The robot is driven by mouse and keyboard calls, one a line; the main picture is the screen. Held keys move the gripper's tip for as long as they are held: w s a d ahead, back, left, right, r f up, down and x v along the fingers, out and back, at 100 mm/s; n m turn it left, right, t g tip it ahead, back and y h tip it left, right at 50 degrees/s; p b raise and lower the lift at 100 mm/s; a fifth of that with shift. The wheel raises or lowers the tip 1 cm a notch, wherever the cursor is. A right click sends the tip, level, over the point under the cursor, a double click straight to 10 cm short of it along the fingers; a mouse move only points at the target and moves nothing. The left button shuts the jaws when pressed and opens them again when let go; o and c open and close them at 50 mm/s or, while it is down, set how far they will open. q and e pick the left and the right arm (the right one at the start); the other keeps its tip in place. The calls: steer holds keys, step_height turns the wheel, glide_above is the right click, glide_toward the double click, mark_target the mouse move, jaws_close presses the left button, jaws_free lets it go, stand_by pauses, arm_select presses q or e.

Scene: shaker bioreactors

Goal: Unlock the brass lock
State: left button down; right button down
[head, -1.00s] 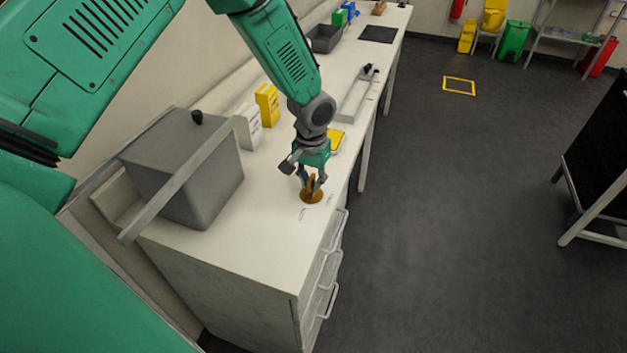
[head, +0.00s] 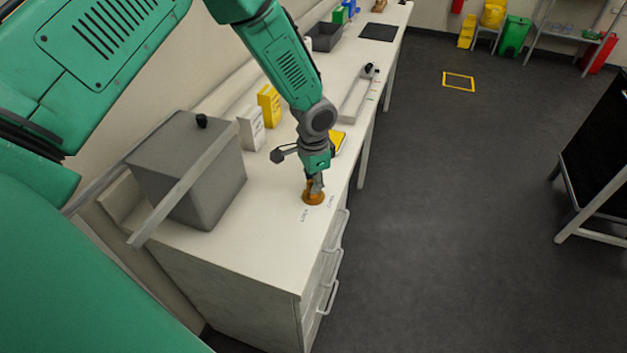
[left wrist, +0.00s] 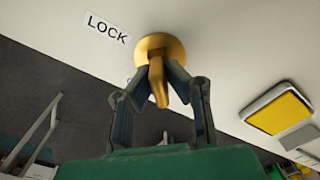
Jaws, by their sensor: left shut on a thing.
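The brass lock (head: 313,198) is a round golden piece on the white bench top, near its front edge. In the left wrist view its round base (left wrist: 160,46) and raised handle (left wrist: 158,84) show, beside a label reading LOCK (left wrist: 108,28). A second label is mostly hidden behind my gripper. My left gripper (head: 315,186) points down at the lock from above. In the left wrist view its two fingers (left wrist: 158,80) are on either side of the handle, shut on it. My right gripper is not in view.
A grey box (head: 190,170) with a bar across it stands left on the bench. White (head: 251,128) and yellow (head: 269,104) boxes stand behind my arm. A yellow-topped device (head: 338,140) is close to my wrist. Drawer handles (head: 328,300) stick out below the bench edge.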

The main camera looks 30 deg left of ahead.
arm_select(q)
steer(key=shift+s+d+f+m, duration=0.1)
steer(key=shift+s+f+m, duration=0.15)
steer(key=shift+s+m, duration=0.05)
steer(key=m+p, duration=0.1)
steer(key=m, duration=0.2)
steer(key=shift+m, duration=0.9)
steer(key=shift+m+p, duration=0.5)
steer(key=shift+m, duration=1.6)
steer(key=c, duration=1.5)
jaws_free()
